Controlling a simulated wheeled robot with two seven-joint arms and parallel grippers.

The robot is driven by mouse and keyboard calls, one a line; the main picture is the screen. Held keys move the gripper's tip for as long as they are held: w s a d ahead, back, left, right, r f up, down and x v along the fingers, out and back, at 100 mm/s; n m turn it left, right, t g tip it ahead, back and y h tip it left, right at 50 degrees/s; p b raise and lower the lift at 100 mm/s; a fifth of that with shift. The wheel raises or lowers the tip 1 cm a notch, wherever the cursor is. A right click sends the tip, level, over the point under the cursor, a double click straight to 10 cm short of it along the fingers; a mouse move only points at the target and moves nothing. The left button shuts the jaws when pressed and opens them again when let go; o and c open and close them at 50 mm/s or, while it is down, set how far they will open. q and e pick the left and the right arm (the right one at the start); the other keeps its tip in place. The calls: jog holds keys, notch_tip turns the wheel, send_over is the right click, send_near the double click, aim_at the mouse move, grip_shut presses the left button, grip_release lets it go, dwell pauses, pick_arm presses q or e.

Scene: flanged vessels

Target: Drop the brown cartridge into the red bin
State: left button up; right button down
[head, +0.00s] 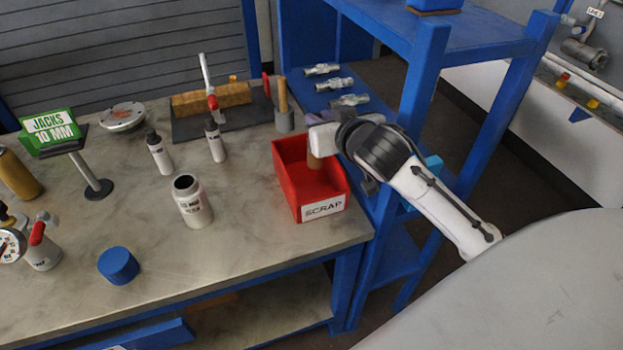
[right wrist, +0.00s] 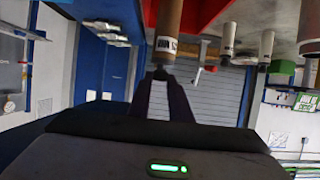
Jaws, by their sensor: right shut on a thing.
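The red bin (head: 288,187) stands at the right end of the workbench and carries a SCRAP label. My right gripper (head: 318,148) is over the bin and shut on the brown cartridge (head: 314,163), which hangs down within the bin's outline; whether it touches the floor of the bin I cannot tell. In the right wrist view the brown cartridge (right wrist: 169,30) stands out from the fingertips (right wrist: 161,75), with the red bin (right wrist: 205,12) beside it. My left gripper is out of view.
A white open jar (head: 192,208), dark-capped bottles (head: 160,157) and a blue cylinder (head: 118,266) stand on the bench (head: 240,245), left of the bin. A mallet (head: 283,108) stands behind it. A blue shelf rack (head: 421,85) rises close to the right.

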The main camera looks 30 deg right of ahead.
jog(key=shift+f, duration=1.6)
jog(key=c, duration=1.5)
grip_release()
jog(key=shift+c, duration=0.2)
jog(key=v, duration=1)
jog(key=shift+b, duration=0.3)
jog(key=shift+s, duration=0.15)
